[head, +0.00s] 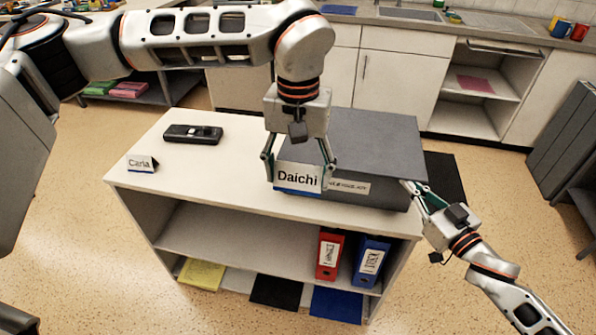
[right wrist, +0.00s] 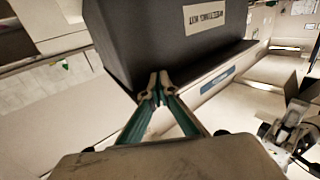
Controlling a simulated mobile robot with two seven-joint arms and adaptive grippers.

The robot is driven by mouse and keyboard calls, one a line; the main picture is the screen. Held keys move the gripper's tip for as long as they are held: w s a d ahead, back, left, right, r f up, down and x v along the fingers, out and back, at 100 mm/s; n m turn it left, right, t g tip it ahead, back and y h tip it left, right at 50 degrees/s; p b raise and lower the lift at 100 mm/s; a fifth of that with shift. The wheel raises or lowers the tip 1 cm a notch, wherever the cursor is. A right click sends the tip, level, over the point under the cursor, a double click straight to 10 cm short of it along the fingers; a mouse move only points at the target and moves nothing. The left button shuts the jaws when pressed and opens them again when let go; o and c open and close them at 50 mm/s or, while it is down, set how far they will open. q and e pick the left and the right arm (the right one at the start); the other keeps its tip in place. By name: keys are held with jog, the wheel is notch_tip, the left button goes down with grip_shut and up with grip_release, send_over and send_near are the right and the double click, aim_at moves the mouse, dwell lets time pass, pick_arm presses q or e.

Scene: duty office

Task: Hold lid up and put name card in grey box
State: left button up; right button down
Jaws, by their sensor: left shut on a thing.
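The grey box (head: 375,140) stands on the right part of the white shelf unit's top, its lid down. A label is on its front, partly hidden by the card. My left gripper (head: 298,172) is shut on the white name card reading "Daichi" (head: 298,178), with a blue lower edge, and holds it in front of the box. My right gripper (head: 411,187) is at the box's right front corner. In the right wrist view its fingertips (right wrist: 154,88) are together, empty, close against the dark box (right wrist: 160,40); whether they touch it I cannot tell.
A name card reading "Carla" (head: 142,164) and a black device (head: 193,134) are on the left of the white shelf unit's top (head: 215,175). Red (head: 329,256) and blue (head: 370,262) binders stand on a shelf below. The top's left middle is clear.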

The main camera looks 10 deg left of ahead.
jog(key=shift+r, duration=0.7)
jog(key=shift+w+r, duration=0.15)
jog(key=shift+r, duration=0.75)
jog(key=shift+w+r, duration=0.1)
jog(key=shift+r, duration=0.75)
jog(key=shift+w+r, duration=0.25)
jog(key=shift+r, duration=0.65)
jog(key=shift+w+r, duration=0.25)
jog(key=shift+r, duration=0.6)
jog(key=shift+w+r, duration=0.35)
jog(key=shift+r, duration=0.5)
jog(key=shift+w+r, duration=0.35)
jog(key=shift+r, duration=0.45)
